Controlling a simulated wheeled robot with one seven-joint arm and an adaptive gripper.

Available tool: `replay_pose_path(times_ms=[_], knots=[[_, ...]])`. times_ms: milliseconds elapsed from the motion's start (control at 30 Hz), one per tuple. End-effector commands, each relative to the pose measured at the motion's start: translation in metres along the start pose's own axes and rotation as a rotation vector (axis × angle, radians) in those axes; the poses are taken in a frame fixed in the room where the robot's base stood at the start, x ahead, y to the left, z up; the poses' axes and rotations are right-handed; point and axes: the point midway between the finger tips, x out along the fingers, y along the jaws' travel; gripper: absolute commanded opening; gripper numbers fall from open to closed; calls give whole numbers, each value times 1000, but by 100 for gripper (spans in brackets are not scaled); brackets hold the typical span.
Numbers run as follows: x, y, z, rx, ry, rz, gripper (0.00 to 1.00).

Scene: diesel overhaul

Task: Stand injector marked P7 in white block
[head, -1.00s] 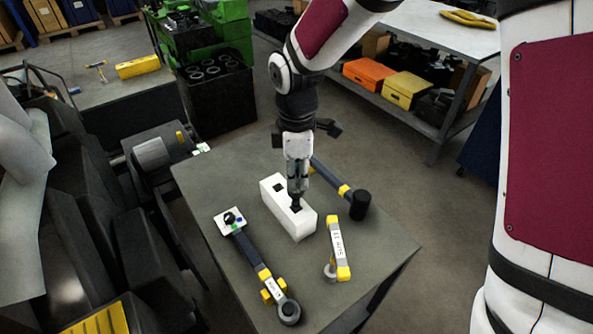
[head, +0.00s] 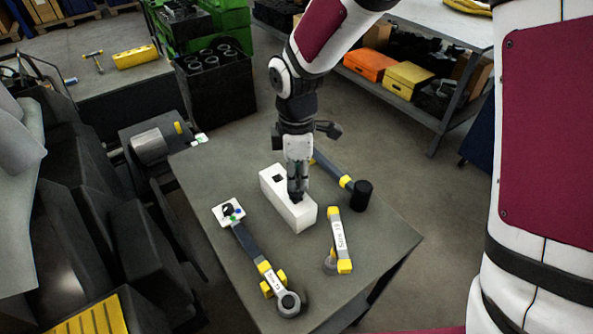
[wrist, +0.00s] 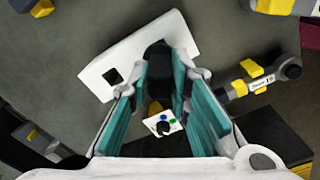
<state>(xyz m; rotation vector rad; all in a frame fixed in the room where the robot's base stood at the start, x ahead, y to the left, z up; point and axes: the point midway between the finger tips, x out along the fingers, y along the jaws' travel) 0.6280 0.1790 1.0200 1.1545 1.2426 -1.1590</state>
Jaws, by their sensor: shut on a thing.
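The white block (head: 275,198) lies on the grey table, with an empty square hole near its far left end. It also shows in the wrist view (wrist: 98,75). My gripper (head: 298,190) is over the block's near right end, pointing down. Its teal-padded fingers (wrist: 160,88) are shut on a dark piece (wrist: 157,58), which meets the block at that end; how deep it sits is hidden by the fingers. No P7 mark is readable on it, so I cannot confirm that it is the injector.
A yellow-ended tool with a white label (head: 338,235) stands right of the block. A long dark tool with a ring end (head: 252,252) lies left, by a small white plate (head: 222,217). A black-headed hammer (head: 361,195) lies behind. The table's near front is partly clear.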

Motion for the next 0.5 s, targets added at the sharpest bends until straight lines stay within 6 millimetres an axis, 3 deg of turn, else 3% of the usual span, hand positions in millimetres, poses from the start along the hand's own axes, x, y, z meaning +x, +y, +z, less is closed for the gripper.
replay_pose_path(times_ms=[500], knots=[[17,1,0,-1,0,1,0]])
